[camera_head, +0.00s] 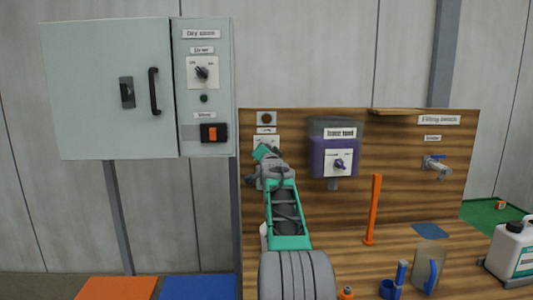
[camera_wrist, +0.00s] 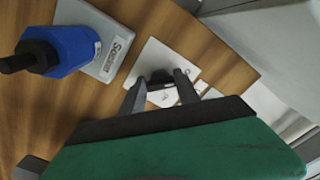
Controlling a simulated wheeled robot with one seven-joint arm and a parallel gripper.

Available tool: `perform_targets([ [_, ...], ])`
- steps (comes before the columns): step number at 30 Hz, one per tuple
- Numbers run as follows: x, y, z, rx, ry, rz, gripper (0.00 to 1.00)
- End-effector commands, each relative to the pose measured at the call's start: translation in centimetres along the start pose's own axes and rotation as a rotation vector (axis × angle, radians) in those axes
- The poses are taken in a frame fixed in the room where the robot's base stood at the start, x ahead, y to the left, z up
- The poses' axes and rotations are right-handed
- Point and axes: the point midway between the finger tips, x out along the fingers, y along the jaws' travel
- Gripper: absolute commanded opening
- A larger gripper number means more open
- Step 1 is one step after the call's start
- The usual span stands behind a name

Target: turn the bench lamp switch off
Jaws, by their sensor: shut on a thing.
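The bench lamp switch is a black knob (camera_wrist: 160,77) on a white plate (camera_wrist: 182,62) fixed to the wooden board, seen in the wrist view. My gripper (camera_wrist: 160,82) has its two fingers around the knob, one on each side, and is shut on it. In the head view my gripper (camera_head: 264,153) is up against the same white plate (camera_head: 267,139) at the board's left side. My arm hides the knob there, and the knob's exact setting cannot be read. The label on the plate is mostly covered.
A blue fitting with a black stem (camera_wrist: 62,50) stands out from a grey plate close beside the switch. A grey cabinet (camera_head: 105,85) with knobs is at left. A purple tank (camera_head: 333,158) hangs right of my arm. An orange post (camera_head: 373,208) and a jug stand on the bench.

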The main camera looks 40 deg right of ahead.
Motion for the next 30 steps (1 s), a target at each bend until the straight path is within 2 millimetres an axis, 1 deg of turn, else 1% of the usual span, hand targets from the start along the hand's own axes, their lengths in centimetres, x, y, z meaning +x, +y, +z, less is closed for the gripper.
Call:
perform_targets([
  [1, 0.0, 0.0, 0.0, -0.001, 0.0, 0.0, 0.4],
  [6, 0.0, 0.0, 0.0, 0.0, 0.0, 0.0, 0.54],
  [9, 0.0, 0.0, 0.0, 0.0, 0.0, 0.0, 0.6],
  [17, -0.2, 0.0, 0.0, 0.0, 0.0, 0.0, 0.6],
  [20, -1.1, 0.1, 0.1, 0.0, 0.001, 0.0, 0.6],
  [27, -5.4, 0.1, 0.1, 0.0, 0.002, -0.001, 0.6],
  [30, -6.8, 0.1, 0.1, 0.0, 0.001, 0.0, 0.6],
])
